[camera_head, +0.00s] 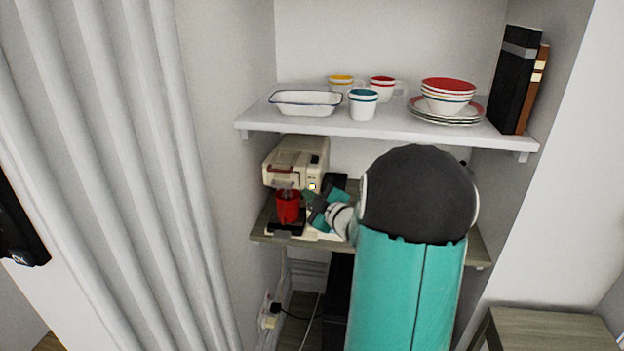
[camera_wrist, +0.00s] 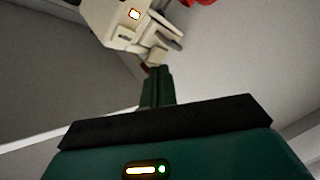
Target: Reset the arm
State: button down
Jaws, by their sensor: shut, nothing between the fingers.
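My arm reaches from the lower right of the head view to the lower shelf. My gripper (camera_head: 309,198) is beside the cream coffee machine (camera_head: 296,160), close to its front right side. In the wrist view my gripper (camera_wrist: 157,75) has its fingers together with nothing between them. The coffee machine also shows in the wrist view (camera_wrist: 112,22), with a lit button, beyond the fingertips. A red cup (camera_head: 287,206) stands under the machine's spout, left of my gripper. I cannot tell whether the gripper touches the machine.
The left alcove wall is close to the machine. A wooden table (camera_head: 545,330) stands at lower right.

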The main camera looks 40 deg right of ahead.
dwell(0.3)
jog(key=s+a+r+m+g+h, duration=0.1)
jog(key=a+r+m+g, duration=0.2)
jog(key=a, duration=0.5)
jog(key=s+a+r+m+g+h, duration=0.1)
jog(key=a+r+m+g+h, duration=0.1)
jog(key=a+r, duration=0.35)
jog(key=s+a+f+m+g+y, duration=0.1)
jog(key=s+a+f+g+y, duration=0.1)
jog(key=s+a, duration=0.8)
jog(key=s+a+f+m+g+y, duration=0.2)
jog(key=s+a+g+y, duration=0.1)
jog(key=s+a, duration=0.7)
jog(key=shift+s+a+g, duration=0.3)
jog(key=shift+a+g, duration=0.4)
jog(key=shift+a, duration=0.45)
